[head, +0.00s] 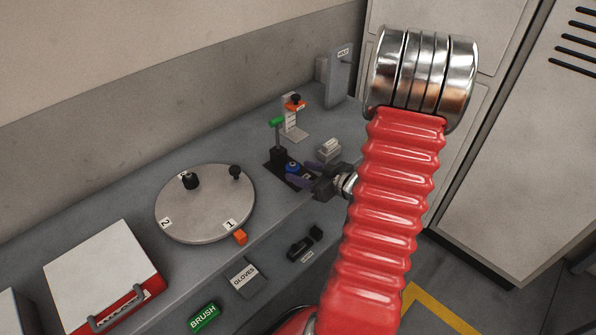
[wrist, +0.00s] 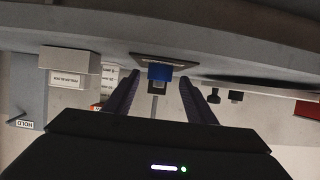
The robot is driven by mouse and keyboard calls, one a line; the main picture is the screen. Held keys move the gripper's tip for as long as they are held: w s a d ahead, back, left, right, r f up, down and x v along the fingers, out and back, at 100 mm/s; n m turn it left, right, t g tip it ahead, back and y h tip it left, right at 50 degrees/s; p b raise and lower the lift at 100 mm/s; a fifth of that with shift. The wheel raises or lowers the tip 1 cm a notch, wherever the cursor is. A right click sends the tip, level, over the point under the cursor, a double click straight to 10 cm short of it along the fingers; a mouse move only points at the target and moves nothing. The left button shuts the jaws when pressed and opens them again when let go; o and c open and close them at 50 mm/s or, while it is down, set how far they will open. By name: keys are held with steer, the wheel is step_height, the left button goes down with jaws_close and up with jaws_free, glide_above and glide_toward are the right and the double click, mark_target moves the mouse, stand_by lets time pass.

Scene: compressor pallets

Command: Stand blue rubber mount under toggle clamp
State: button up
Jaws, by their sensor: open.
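The blue rubber mount (head: 292,167) sits on the dark base plate of the toggle clamp, beside its black body (head: 278,156). The clamp's green handle (head: 277,121) stands up above it. My gripper (head: 299,171) is open, with its purple fingers reaching in from the right toward the mount. In the wrist view, where the bench appears at the top, the mount (wrist: 160,72) shows between the spread fingertips (wrist: 159,78). Gaps show on both sides of it. A small grey part shows beyond the mount there; whether it touches the mount I cannot tell.
A white stand with an orange clip (head: 293,110) is behind the clamp. Small grey blocks (head: 328,150) lie close to my gripper. A red-and-white case (head: 100,275) stands farther left.

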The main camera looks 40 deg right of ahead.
steer(key=v, duration=0.9)
stand_by(0.7)
